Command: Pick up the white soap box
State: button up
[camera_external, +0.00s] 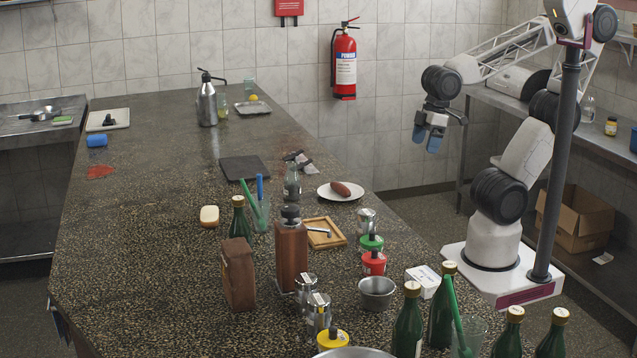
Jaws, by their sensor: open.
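A small white box (422,279), which looks like the soap box, lies on the dark speckled counter near its right edge. It sits just right of a metal cup (376,292) and behind green bottles; its lower right part is partly hidden by a bottle. My gripper (427,140), with blue fingertips, hangs in the air at the upper right, past the counter's right edge. It points down, is open and empty, and is well above and away from the box.
Green bottles (408,325) and a glass with a green straw (468,338) stand close in front of the box. Red-lidded (374,263) and green-lidded jars stand behind left. A plate with a brown item (341,191) lies farther back.

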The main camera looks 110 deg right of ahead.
jog(key=shift+o, duration=0.7)
jog(key=shift+a, duration=0.1)
jog(key=m+g+y, duration=0.4)
jog(key=m+y, duration=1)
jog(key=m, duration=0.3)
send_near(425, 282)
jog(key=shift+s+d, duration=0.3)
jog(key=shift+s, duration=0.4)
jog(key=shift+x, duration=1.3)
jog(key=shift+f, duration=0.15)
